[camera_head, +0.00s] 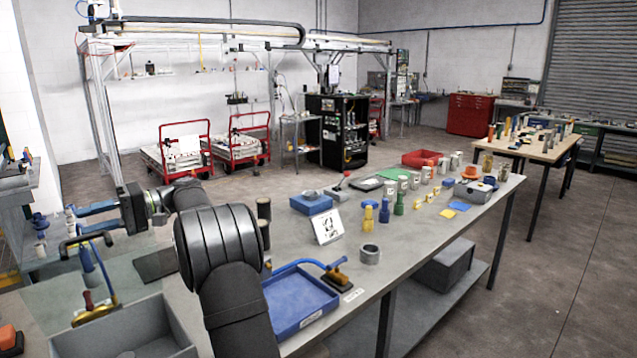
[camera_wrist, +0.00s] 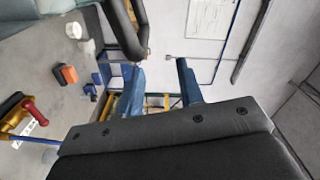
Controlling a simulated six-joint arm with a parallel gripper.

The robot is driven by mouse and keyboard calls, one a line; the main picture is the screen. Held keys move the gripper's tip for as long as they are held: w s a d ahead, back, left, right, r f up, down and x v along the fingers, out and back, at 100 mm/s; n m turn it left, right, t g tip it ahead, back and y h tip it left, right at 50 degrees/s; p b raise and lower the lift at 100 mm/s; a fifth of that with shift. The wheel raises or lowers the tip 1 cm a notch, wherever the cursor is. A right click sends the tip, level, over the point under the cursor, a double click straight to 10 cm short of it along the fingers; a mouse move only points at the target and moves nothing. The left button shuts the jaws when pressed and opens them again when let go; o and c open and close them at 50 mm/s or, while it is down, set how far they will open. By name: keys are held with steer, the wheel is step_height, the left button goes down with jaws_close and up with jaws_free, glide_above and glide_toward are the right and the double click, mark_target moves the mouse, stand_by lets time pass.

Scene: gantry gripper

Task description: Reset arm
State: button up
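My gripper (camera_head: 82,220) is at the left of the head view, on the end of my dark arm, with its blue fingers pointing left. In the wrist view the two blue fingers of my gripper (camera_wrist: 160,84) stand apart with no object between them. It is open and empty, held above the left-hand worktop. The fingers touch nothing that I can see.
A grey bin (camera_head: 125,330) and a yellow-and-blue tool (camera_head: 95,305) lie below my gripper. A blue tray (camera_head: 297,300) is beside my arm on the long table (camera_head: 410,243), which holds several bottles and cups. A black hose-like loop (camera_wrist: 122,28) passes near the fingers.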

steer(key=w+a+f+m, duration=0.3)
steer(key=w, duration=0.1)
steer(key=shift+w+a+f, duration=0.25)
steer(key=shift+w+a, duration=0.05)
stand_by(0.5)
steer(key=v, duration=1.5)
steer(key=x, duration=1.7)
jaws_close()
